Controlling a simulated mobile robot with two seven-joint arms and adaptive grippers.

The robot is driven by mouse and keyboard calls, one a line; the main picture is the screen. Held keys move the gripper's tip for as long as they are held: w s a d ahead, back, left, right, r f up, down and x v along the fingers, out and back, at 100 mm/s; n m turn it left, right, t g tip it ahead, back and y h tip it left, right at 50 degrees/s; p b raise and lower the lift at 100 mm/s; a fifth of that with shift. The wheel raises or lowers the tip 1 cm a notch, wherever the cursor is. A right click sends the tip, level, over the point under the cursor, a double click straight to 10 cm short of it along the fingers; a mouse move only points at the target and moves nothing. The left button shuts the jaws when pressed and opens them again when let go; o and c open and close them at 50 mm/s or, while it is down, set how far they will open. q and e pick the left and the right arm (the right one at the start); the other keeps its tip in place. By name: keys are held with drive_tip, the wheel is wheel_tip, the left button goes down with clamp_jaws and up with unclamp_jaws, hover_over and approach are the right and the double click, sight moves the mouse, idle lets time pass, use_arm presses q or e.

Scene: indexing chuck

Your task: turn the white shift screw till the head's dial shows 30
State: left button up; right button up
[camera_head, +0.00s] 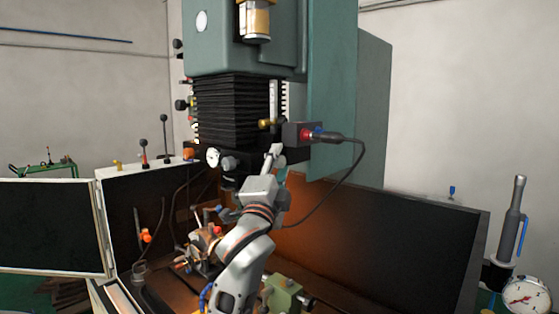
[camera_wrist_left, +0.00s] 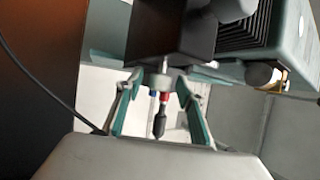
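The machine's dark lower head block (camera_head: 300,133) sits below black bellows. A small white round face (camera_head: 212,157), possibly the head's dial, is at its lower left; its reading is too small to make out. My left gripper (camera_head: 275,150) is raised at the underside of this block. In the left wrist view, its two teal fingers (camera_wrist_left: 160,82) stand apart on either side of a short pale grey cylinder under a dark block. This looks like the white shift screw (camera_wrist_left: 160,83). Slight gaps seem to show beside it. My right gripper is not in view.
A black cable with a red and blue plug (camera_head: 322,135) leaves the block close to my gripper and hangs down. A vise-like fixture (camera_head: 207,245) and a green block (camera_head: 285,293) stand in the enclosure below. A gauge (camera_head: 527,296) is at lower right.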

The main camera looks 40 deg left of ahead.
use_arm(q)
drive_tip(key=shift+w+a+r, duration=0.15)
drive_tip(key=shift+w, duration=0.2)
clamp_jaws()
